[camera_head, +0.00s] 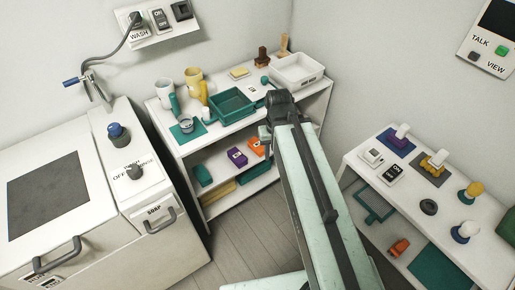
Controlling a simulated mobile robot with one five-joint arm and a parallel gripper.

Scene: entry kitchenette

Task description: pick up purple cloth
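No purple thing here is plainly a cloth. A small purple block-like item (237,157) with a pale label sits on the middle shelf of the back unit, beside an orange item (256,147). My arm reaches from the bottom of the view to the back unit. My gripper (266,132) is at its far end, by the front edge of the unit's top. Its fingers are too small and too hidden to show whether they are open.
A white washer (50,195) stands at left. The right-hand unit (470,255) holds several small items. Bare floor (240,235) lies between.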

